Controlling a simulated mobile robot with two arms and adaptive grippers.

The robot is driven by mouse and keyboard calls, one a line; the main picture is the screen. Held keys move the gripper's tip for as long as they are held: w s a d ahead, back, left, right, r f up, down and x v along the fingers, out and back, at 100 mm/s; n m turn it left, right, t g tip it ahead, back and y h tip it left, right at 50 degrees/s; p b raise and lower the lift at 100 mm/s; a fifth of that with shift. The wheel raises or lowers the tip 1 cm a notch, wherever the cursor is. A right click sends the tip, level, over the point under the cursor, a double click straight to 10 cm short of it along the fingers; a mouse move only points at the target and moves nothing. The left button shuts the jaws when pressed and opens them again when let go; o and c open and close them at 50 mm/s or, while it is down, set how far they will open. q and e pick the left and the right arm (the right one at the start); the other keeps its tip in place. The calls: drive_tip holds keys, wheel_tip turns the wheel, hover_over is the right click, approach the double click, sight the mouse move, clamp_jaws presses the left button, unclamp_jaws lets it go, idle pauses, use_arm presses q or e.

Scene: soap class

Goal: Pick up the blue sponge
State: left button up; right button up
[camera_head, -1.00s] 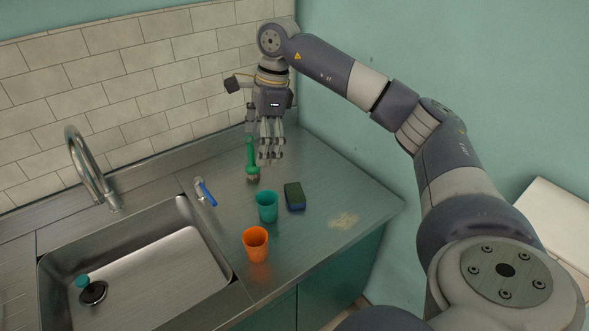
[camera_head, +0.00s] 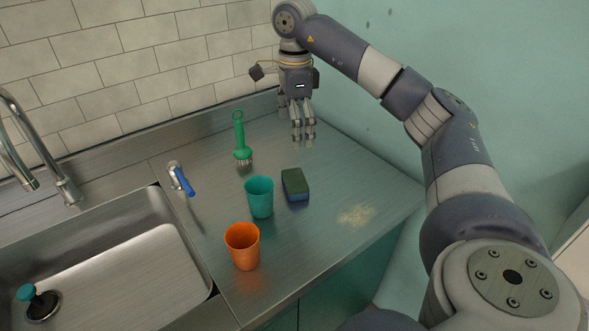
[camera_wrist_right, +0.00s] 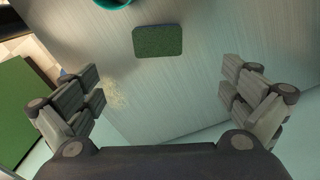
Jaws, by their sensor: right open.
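The sponge (camera_head: 295,186) has a dark green top and a blue lower side. It lies flat on the steel counter, right of the teal cup. In the right wrist view its green top (camera_wrist_right: 158,41) shows ahead of the fingers, near the top middle. My right gripper (camera_head: 302,138) points down above the counter, behind the sponge and apart from it. In the right wrist view the right gripper (camera_wrist_right: 165,98) is open, with nothing between its fingers. My left gripper is in no view.
A teal cup (camera_head: 260,198) stands just left of the sponge, with an orange cup (camera_head: 243,247) in front. The sink (camera_head: 120,262) is at left. Crumbs (camera_head: 356,215) lie right of the sponge.

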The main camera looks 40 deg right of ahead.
wheel_tip(320, 180, down, 4)
drive_tip(key=b, duration=0.3)
hover_over(295, 180)
drive_tip(key=f, duration=0.6)
drive_tip(key=shift+w+d, duration=0.2)
drive_tip(key=shift+s+a+f+p, duration=0.1)
drive_tip(key=shift+f+p, duration=0.1)
drive_tip(key=shift+f, duration=1.2)
drive_tip(key=shift+s+f+p, duration=0.1)
drive_tip(key=shift+f+p, duration=0.1)
drive_tip(key=shift+f, duration=1.2)
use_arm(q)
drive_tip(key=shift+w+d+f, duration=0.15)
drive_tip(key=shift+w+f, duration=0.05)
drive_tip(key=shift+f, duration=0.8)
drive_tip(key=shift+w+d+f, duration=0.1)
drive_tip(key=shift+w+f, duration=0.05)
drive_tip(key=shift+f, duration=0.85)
use_arm(e)
drive_tip(key=c, duration=0.8)
drive_tip(key=shift+r, duration=0.15)
wheel_tip(295, 180, up, 10)
drive_tip(key=shift+w+f+b, duration=0.1)
drive_tip(key=shift+f+b, duration=0.05)
drive_tip(key=shift+b, duration=0.2)
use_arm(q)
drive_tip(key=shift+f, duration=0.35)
